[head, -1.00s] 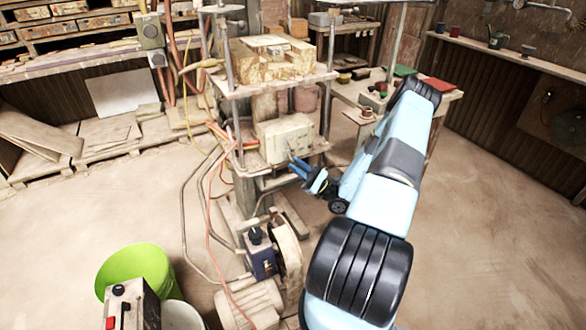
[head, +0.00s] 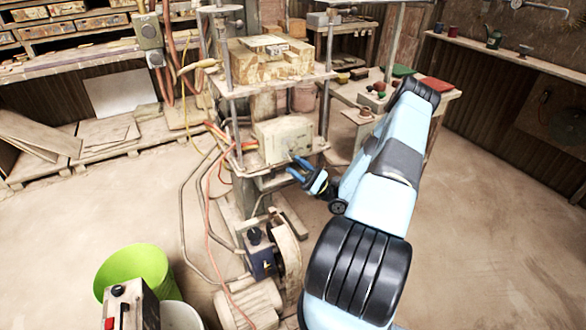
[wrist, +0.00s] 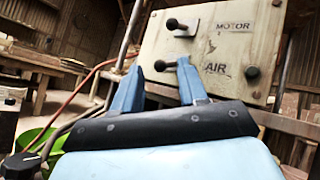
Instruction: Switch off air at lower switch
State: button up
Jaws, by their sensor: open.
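The pale switch panel fills the upper part of the wrist view (wrist: 215,50) and shows on the press's middle shelf in the head view (head: 282,139). Its lower switch, a black-knobbed lever (wrist: 161,66), sits left of the AIR label. The upper switch (wrist: 175,24) sits left of the MOTOR label. My gripper (wrist: 157,78) is open and empty, fingers pointing at the panel. In the picture, the lower knob lies between the fingertips; I cannot tell how far beyond them. In the head view, my gripper (head: 297,168) is at the panel's front lower right.
Another black knob (wrist: 252,72) is right of the AIR label. The shelf edge (head: 250,167) runs below the panel. An orange hose (wrist: 85,80) passes at the left. A motor (head: 250,305) and green bucket (head: 135,268) stand below. The floor at right is clear.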

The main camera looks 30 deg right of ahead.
jog(key=v, duration=1.3)
jog(key=a+r+n+g+h, duration=0.3)
jog(key=a+r+n+g, duration=0.45)
jog(key=r+g, duration=0.4)
jog(key=a+r+n+g+h, duration=0.3)
jog(key=a+r+n+g, duration=0.45)
jog(key=r, duration=0.65)
jog(key=s+a+r+n+t+h, duration=0.2)
jog(key=s+r+h, duration=0.4)
jog(key=s+r, duration=0.3)
jog(key=s+a+r+n+t+h, duration=0.3)
jog(key=s+a+r+t+h, duration=0.2)
jog(key=s+r, duration=0.5)
notch_tip(320, 180, up, 3)
jog(key=shift+a+f+h, duration=0.1)
jog(key=shift+a+h, duration=0.8)
jog(key=shift+a, duration=0.25)
